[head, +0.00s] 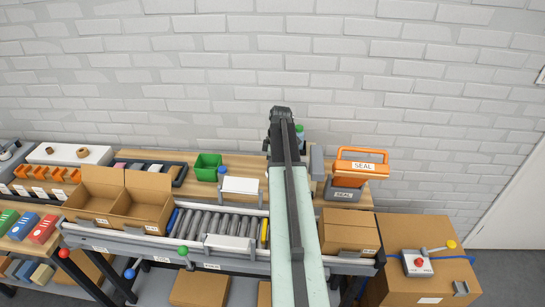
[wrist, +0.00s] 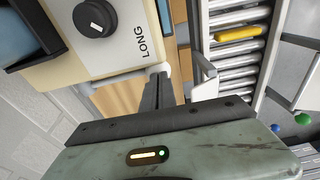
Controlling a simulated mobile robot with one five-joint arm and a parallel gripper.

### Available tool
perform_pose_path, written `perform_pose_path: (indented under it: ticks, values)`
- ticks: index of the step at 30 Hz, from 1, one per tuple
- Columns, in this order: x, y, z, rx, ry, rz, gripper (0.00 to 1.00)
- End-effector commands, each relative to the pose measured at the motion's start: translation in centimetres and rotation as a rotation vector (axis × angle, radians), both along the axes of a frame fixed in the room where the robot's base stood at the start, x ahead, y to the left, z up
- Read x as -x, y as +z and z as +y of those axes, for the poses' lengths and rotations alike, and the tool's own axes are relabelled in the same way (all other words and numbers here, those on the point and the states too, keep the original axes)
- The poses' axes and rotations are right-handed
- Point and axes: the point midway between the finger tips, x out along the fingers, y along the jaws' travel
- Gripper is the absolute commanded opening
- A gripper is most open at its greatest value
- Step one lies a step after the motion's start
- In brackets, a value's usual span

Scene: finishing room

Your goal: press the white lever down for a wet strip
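In the wrist view, a cream machine (wrist: 125,40) with a black knob and the word LONG fills the upper left. A pale grey bar runs along its near edge to a white rounded end (wrist: 161,69), which looks like the white lever. My gripper (wrist: 158,78) has its dark fingers together, with no object seen between them. Their tips overlap the white end in the picture; I cannot tell whether they touch it. In the head view my arm reaches to the back of the bench, and the machine and lever are hidden behind it. No strip is visible.
A roller conveyor (head: 205,224) carries a yellow piece (head: 264,232). An open carton (head: 118,205) stands left and a closed carton (head: 347,232) right. An orange SEAL dispenser (head: 350,180) and a green bin (head: 207,167) sit on the bench. A brick wall stands close behind.

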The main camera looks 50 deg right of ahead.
Motion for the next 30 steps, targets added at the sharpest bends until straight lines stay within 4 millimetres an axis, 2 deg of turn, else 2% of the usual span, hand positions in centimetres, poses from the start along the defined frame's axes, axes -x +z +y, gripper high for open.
perform_pose_path:
  ticks: [3, 30]
  values:
    - [0.1, -0.6, 0.1, -0.001, 0.0, 0.001, 0.0]
    - [0.1, -1.5, 0.2, -0.001, 0.0, 0.001, 0.0]
